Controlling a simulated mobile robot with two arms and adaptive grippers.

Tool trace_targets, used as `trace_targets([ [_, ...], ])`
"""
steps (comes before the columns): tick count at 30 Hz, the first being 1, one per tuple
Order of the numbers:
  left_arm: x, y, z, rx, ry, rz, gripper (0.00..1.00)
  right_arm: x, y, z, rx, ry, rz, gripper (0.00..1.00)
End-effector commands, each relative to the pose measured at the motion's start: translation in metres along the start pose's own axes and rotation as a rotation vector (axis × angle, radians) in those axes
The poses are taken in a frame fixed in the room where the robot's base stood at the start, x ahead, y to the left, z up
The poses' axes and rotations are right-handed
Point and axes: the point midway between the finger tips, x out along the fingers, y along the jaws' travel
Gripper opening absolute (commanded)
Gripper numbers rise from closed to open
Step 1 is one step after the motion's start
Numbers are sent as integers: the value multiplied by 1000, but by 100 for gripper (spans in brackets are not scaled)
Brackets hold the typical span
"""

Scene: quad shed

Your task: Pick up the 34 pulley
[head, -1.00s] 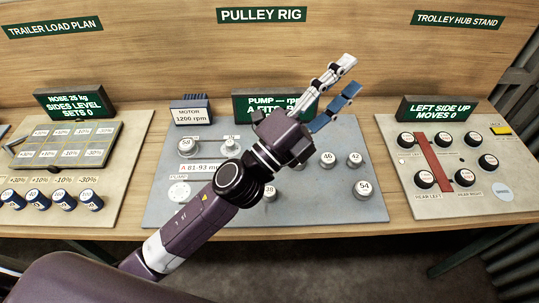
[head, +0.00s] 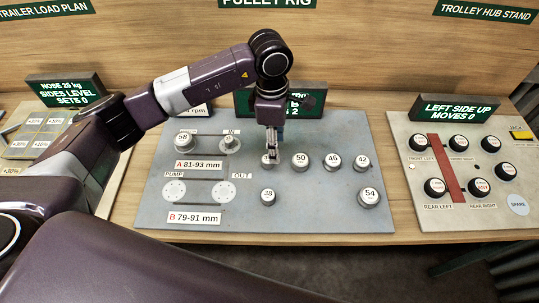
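My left gripper (head: 271,157) points straight down over the grey board, at the left end of the loose pulley row. Its fingers cover a pulley there, so its number is hidden. Whether the fingers are open or shut on it cannot be told. No label clearly reads 34. A small pulley (head: 229,144) sits at the IN spot, its number too small to read. The 58 pulley (head: 184,142) is left of it. The 50 pulley (head: 300,162) stands just right of my gripper, and the 38 pulley (head: 268,197) in front. My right gripper is not in view.
The 46 pulley (head: 332,162), 42 pulley (head: 361,163) and 54 pulley (head: 369,197) stand to the right on the board (head: 318,220). Two bare white discs, one a flange (head: 174,192), are at front left. The trolley hub board (head: 408,190) lies right. A green sign (head: 243,103) stands behind my gripper.

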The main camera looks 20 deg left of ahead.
Motion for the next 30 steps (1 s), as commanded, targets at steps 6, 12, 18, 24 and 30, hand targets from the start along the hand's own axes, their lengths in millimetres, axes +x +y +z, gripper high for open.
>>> trace_targets([
  [6, 4, 8, -22, -9, 78, 12, 45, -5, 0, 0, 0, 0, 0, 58],
  [12, 25, 7, -23, -8, 73, 11, 45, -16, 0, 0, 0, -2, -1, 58],
  [18, 49, 8, -27, -8, 73, 10, 45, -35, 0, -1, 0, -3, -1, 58],
  [24, 71, 9, -28, -7, 71, 13, 45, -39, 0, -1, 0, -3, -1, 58],
  [30, 73, 9, -28, -7, 71, 14, 45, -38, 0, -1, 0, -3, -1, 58],
])
